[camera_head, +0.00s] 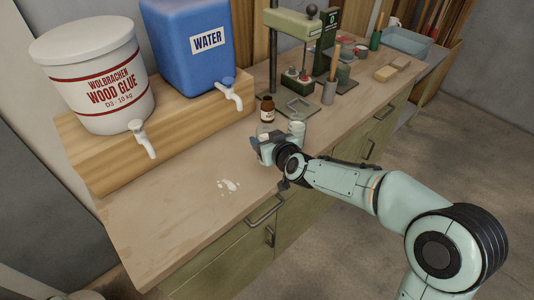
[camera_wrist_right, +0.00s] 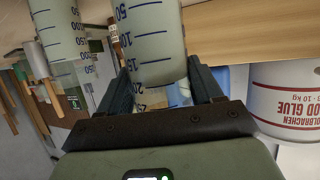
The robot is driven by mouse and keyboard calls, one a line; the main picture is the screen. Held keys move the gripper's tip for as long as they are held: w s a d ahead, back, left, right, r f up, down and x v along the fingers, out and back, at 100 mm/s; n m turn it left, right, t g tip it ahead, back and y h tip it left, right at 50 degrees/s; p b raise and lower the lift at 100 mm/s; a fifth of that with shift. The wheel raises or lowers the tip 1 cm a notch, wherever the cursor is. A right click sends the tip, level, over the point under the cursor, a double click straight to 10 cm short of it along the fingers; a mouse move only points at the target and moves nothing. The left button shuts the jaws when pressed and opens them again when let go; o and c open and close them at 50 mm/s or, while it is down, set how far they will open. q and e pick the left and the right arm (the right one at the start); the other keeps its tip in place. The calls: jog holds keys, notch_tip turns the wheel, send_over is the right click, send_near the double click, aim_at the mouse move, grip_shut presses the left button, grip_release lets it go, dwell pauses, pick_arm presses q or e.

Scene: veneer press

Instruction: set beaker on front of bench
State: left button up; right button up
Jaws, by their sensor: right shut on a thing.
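My right gripper (camera_head: 262,148) is over the front part of the bench (camera_head: 180,222), below the water tank's end of the wooden riser. In the right wrist view its two dark fingers (camera_wrist_right: 165,88) are shut on a clear beaker (camera_wrist_right: 152,42) with blue graduation marks. In the head view the gripper mostly hides this beaker, and I cannot tell whether its base touches the bench. A second graduated beaker (camera_wrist_right: 58,28) is beside it in the wrist view; it also shows in the head view (camera_head: 297,129), just right of the gripper. My left gripper is not in view.
A glue bucket (camera_head: 97,75) and a blue water tank (camera_head: 195,45) stand on a wooden riser (camera_head: 110,160). A brown bottle (camera_head: 267,110) is behind my gripper. A white spill (camera_head: 228,186) lies on the front left bench. A green press (camera_head: 290,25) stands at the back.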

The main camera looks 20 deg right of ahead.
jog(key=shift+f+b, duration=0.7)
jog(key=shift+f, duration=1.05)
jog(key=shift+f, duration=0.15)
jog(key=o, duration=0.9)
jog(key=shift+f, duration=0.15)
jog(key=o, duration=0.5)
jog(key=shift+c, duration=0.2)
jog(key=shift+s+r, duration=0.3)
jog(key=shift+r, duration=0.15)
jog(key=p+v, duration=0.1)
jog(key=v, duration=1)
jog(key=shift+s, duration=0.25)
